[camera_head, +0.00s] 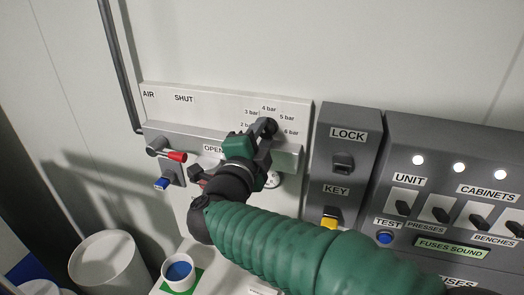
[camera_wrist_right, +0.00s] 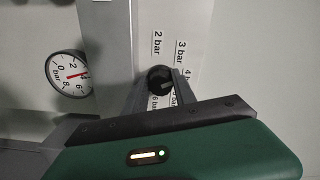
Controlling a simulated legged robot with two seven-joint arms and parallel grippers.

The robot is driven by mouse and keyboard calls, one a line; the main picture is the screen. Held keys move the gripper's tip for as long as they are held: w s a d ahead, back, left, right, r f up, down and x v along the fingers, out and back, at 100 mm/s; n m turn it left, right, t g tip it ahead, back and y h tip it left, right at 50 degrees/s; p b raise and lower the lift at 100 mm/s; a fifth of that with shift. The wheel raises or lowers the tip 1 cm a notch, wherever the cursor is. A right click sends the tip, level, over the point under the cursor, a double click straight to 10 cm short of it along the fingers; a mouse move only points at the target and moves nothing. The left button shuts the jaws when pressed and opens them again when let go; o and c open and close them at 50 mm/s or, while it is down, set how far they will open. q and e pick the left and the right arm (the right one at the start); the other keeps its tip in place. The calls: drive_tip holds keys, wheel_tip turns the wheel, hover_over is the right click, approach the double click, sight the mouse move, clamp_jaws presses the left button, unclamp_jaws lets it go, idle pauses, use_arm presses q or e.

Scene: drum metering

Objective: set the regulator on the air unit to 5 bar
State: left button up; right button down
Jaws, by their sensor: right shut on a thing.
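The air unit (camera_head: 215,100) is a pale plate with a grey block on the wall. Bar labels from 2 to 6 arc around its black regulator knob (camera_wrist_right: 159,79). My right gripper (camera_head: 264,137) is shut on this knob; the fingers hide part of it, and I cannot tell which label it is set to. In the wrist view the fingers (camera_wrist_right: 160,92) close around the knob. A round gauge (camera_wrist_right: 70,74) has a red needle between 2 and 6; its exact reading is unclear. My left gripper is not in view.
A red-handled valve (camera_head: 168,154) and a blue button (camera_head: 162,183) are left of the knob. A LOCK and KEY box (camera_head: 345,160) and a switch panel (camera_head: 450,150) stand close on the right. A white bin (camera_head: 105,262) and a cup (camera_head: 178,272) are below.

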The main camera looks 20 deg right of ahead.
drive_tip(key=m+b, duration=0.3)
drive_tip(key=b, duration=0.1)
drive_tip(key=m+b, duration=0.4)
drive_tip(key=b, duration=0.1)
drive_tip(key=f+m+b, duration=0.1)
drive_tip(key=m+b, duration=0.3)
drive_tip(key=shift+f, duration=0.1)
drive_tip(key=m+b, duration=0.2)
drive_tip(key=b, duration=0.1)
drive_tip(key=shift+m, duration=0.4)
drive_tip(key=shift+r+m+b, duration=0.3)
drive_tip(key=shift+m+b, duration=0.2)
drive_tip(key=shift+m, duration=0.2)
drive_tip(key=shift+r, duration=0.1)
drive_tip(key=c, duration=1.2)
unclamp_jaws()
drive_tip(key=shift+s, duration=0.1)
drive_tip(key=shift+c, duration=0.2)
drive_tip(key=shift+o, duration=1)
drive_tip(key=shift+a+r, duration=0.1)
drive_tip(key=shift+r, duration=0.05)
